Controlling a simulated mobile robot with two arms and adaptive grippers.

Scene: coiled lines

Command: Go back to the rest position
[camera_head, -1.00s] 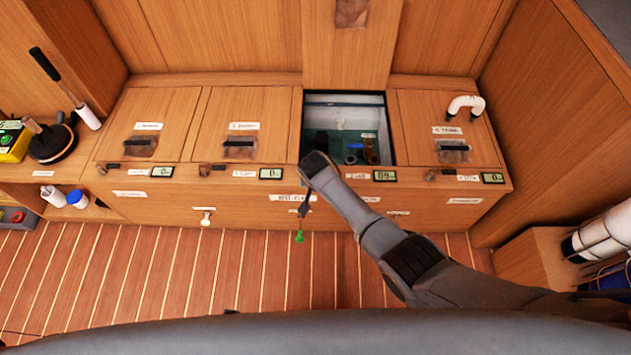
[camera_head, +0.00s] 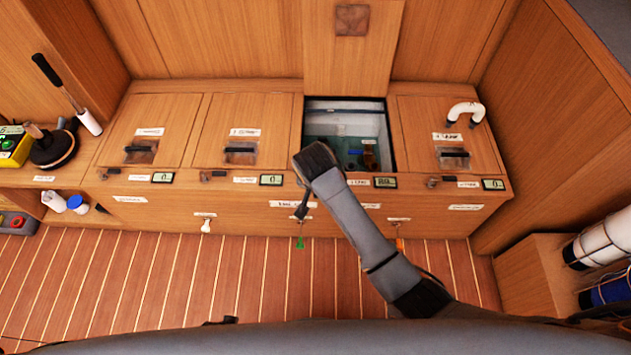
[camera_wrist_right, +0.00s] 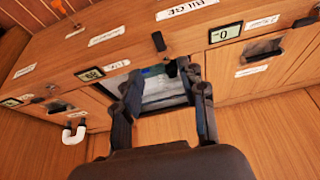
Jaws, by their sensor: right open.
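My right arm comes in from the lower right of the head view. The compartment opening (camera_wrist_right: 165,95) shows behind the fingers. My left gripper is in neither view.
Closed wooden lids (camera_head: 240,125) flank the open compartment, with a white curved pipe (camera_head: 466,110) on the right one. Small dark and amber items (camera_head: 370,155) are inside the compartment. The striped floor (camera_head: 130,270) in front is clear.

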